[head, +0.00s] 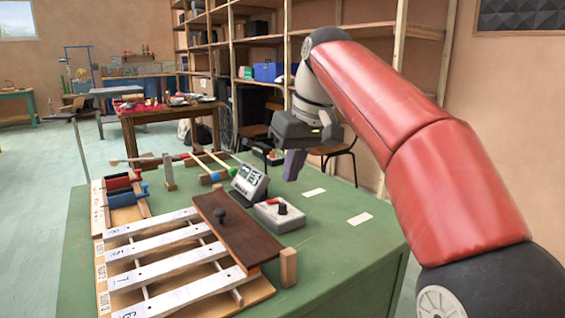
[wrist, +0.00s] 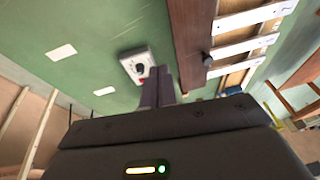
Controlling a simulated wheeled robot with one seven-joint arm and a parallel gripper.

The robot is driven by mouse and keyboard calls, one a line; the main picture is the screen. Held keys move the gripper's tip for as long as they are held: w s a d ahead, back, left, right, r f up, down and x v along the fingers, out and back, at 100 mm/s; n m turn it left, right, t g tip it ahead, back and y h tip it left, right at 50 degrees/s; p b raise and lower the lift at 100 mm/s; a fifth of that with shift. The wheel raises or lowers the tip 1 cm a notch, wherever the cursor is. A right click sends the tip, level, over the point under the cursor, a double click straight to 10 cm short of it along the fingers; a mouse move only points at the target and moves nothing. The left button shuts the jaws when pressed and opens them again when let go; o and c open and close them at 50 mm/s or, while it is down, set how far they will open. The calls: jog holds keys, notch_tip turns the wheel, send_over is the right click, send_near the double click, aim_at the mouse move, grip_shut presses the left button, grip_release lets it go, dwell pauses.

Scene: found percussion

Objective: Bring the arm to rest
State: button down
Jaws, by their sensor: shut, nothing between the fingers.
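My gripper (head: 294,164) is raised above the far right part of the green table (head: 340,255), with its fingers pointing down. Its fingers are shut and empty. In the wrist view the closed fingers of my gripper (wrist: 157,88) show in front of the small grey box with a dark knob (wrist: 134,64). In the head view this grey box (head: 272,222) stands on the table, below and to the left of my gripper. My gripper appears to touch nothing.
A wooden frame with numbered white bars (head: 165,268) fills the table's left side, with a dark brown board (head: 235,235) across it. A small display (head: 250,182) and a wooden block (head: 288,267) stand nearby. Shelving (head: 270,40) is behind. The table's front right is clear.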

jog(key=s+d+f+m+t+h, duration=0.1)
jog(key=s+d+f+m, duration=0.1)
jog(key=s+d+f, duration=0.2)
jog(key=s+d+f+m+t+h, duration=0.1)
jog(key=s+d+f, duration=0.4)
jog(key=s+f, duration=0.5)
jog(key=s+d+f+m+t, duration=0.1)
jog(key=s+d+f+m, duration=0.2)
jog(key=s+f, duration=0.5)
jog(key=shift+d+f+h, duration=0.4)
jog(key=shift+d+f, duration=0.3)
jog(key=shift+f, duration=0.05)
jog(key=c, duration=2.2)
grip_release()
